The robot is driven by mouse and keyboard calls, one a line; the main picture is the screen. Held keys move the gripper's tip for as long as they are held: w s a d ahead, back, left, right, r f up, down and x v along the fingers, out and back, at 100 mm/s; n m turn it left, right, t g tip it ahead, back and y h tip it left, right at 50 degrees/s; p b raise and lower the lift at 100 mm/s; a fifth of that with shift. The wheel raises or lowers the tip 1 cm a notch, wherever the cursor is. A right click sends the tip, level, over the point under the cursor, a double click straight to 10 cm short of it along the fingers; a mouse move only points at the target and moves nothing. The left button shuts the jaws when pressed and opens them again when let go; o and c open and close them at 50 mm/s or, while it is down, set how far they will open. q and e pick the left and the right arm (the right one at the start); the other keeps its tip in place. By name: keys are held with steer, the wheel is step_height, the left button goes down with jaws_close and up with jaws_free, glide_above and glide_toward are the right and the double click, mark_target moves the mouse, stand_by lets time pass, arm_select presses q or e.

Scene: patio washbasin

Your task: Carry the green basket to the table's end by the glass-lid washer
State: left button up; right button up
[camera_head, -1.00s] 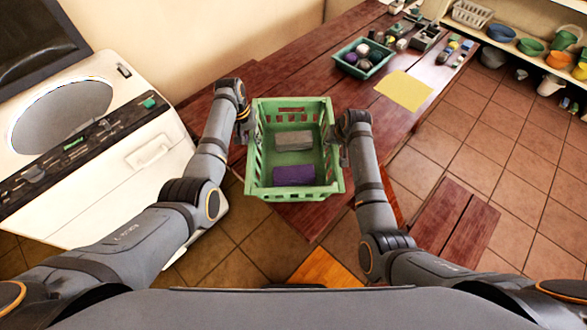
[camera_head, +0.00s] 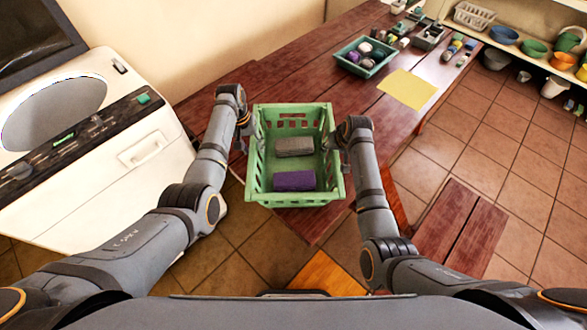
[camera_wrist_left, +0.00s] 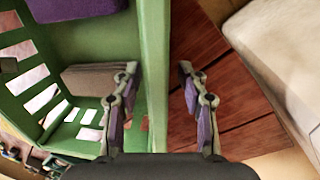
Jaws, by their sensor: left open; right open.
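The green basket (camera_head: 296,198) stands upright at the near end of the dark red table (camera_head: 312,222), beside the white glass-lid washer (camera_head: 95,150). It holds a grey block (camera_head: 294,147) and a purple block (camera_head: 294,181). My left gripper (camera_head: 245,130) is at the basket's left wall. In the left wrist view its open fingers (camera_wrist_left: 158,68) straddle the green wall (camera_wrist_left: 156,30), one inside and one outside, with a gap to the outer finger. My right gripper (camera_head: 341,148) is open at the right wall; its fingertips are partly hidden.
A dark green tray (camera_head: 366,57) with round items and a yellow sheet (camera_head: 407,90) lie farther along the table. Small items stand at its far end. A shelf (camera_head: 520,45) with bowls is at the upper right. A wooden bench (camera_head: 460,225) stands at the right.

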arm_select(q)
step_height(320, 180, up, 12)
steer(key=a, duration=0.1)
steer(key=shift+a, duration=0.3)
arm_select(e)
steer(key=v, duration=1.2)
arm_select(q)
steer(key=shift+f, duration=0.1)
arm_select(e)
steer(key=shift+w, duration=0.1)
